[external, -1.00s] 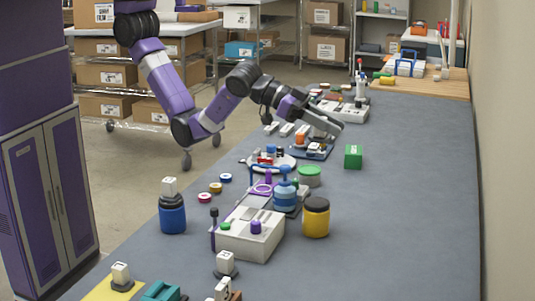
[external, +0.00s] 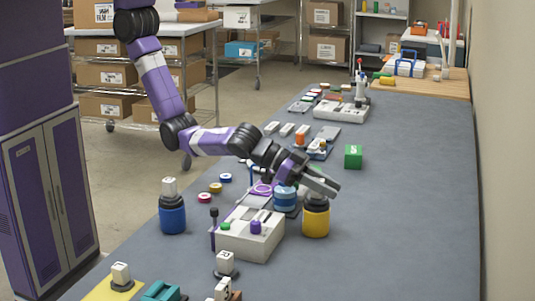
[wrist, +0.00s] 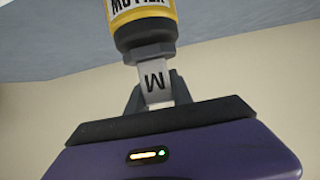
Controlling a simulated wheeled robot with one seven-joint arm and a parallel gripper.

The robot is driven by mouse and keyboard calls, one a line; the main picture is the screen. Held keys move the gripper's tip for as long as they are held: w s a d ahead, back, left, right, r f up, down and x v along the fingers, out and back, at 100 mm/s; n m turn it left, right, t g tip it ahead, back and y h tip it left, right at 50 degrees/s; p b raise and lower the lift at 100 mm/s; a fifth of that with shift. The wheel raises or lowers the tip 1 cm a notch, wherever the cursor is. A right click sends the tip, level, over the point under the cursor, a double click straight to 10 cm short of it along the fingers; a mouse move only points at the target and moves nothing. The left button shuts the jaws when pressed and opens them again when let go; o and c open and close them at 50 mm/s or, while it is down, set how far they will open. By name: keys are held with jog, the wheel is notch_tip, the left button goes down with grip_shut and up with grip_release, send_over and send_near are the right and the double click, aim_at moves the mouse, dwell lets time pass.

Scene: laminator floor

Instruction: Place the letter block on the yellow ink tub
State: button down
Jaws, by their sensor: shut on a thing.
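The yellow ink tub (external: 316,222) stands upright on the grey table, right of the white machine box. My gripper (external: 322,186) is directly above it. The tub's yellow labelled side (wrist: 143,14) shows beyond that base. The dark base lines up with the tub's dark lid, with no clear gap; I cannot tell whether they touch. In the external view my gripper mostly hides the block.
A blue tub (external: 173,218) with a white-topped block on it stands to the left. The white machine box (external: 250,236) and a blue stacked container (external: 285,196) are close to the left of the yellow tub. A green box (external: 353,156) is behind. The table's right side is clear.

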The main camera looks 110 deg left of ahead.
jog(key=shift+f, duration=0.15)
jog(key=shift+f, duration=0.15)
jog(key=c, duration=1.1)
grip_release()
jog(key=shift+s+r, duration=0.1)
jog(key=shift+r, duration=0.1)
jog(key=b+v, duration=0.1)
jog(key=v, duration=1)
jog(key=shift+s+r, duration=0.1)
jog(key=shift+s, duration=0.3)
